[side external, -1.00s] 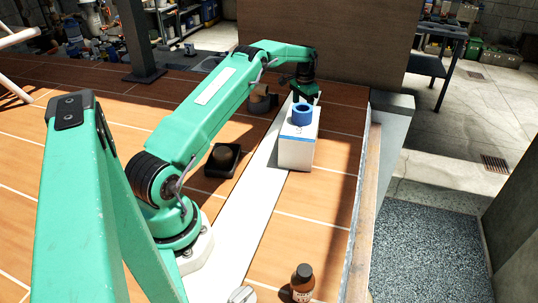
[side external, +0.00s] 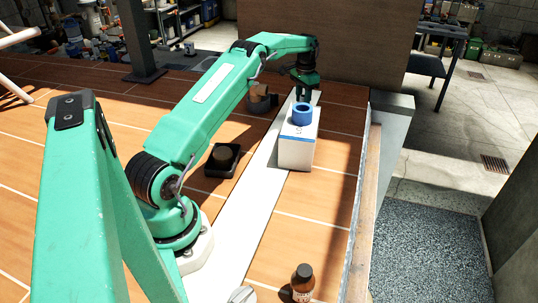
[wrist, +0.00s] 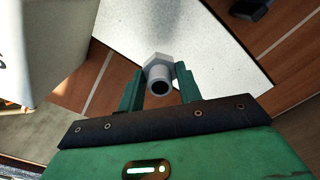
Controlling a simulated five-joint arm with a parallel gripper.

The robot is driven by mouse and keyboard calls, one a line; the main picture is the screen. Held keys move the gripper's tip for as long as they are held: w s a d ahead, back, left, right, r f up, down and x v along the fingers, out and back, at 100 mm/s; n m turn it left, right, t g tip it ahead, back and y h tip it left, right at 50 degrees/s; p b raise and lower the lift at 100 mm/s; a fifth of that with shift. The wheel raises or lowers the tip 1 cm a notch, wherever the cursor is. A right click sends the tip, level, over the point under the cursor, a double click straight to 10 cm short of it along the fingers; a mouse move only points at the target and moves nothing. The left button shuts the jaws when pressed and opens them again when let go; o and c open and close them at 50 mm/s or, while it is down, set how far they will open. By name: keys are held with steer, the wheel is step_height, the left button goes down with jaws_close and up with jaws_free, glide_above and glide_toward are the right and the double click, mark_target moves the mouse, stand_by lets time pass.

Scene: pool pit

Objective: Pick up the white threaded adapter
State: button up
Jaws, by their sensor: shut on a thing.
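The white threaded adapter (wrist: 158,68) shows in the wrist view as a pale grey-white fitting with a hex collar and a dark round opening. It sits between the two green fingers of my gripper (wrist: 159,88), which is shut on it. In the side view my gripper (side external: 304,95) is behind the white box, with its fingers pointing down. The adapter cannot be made out there, as the box and the blue ring block the view.
A white box (side external: 296,153) with a blue ring (side external: 302,114) on top stands close in front of my gripper. A black tray (side external: 211,172) with a round thing, a tape roll (side external: 262,100) and a brown bottle (side external: 302,284) stand around. The white strip (side external: 243,212) is mostly clear.

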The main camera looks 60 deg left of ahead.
mark_target(303, 96)
steer(key=shift+r, duration=3.15)
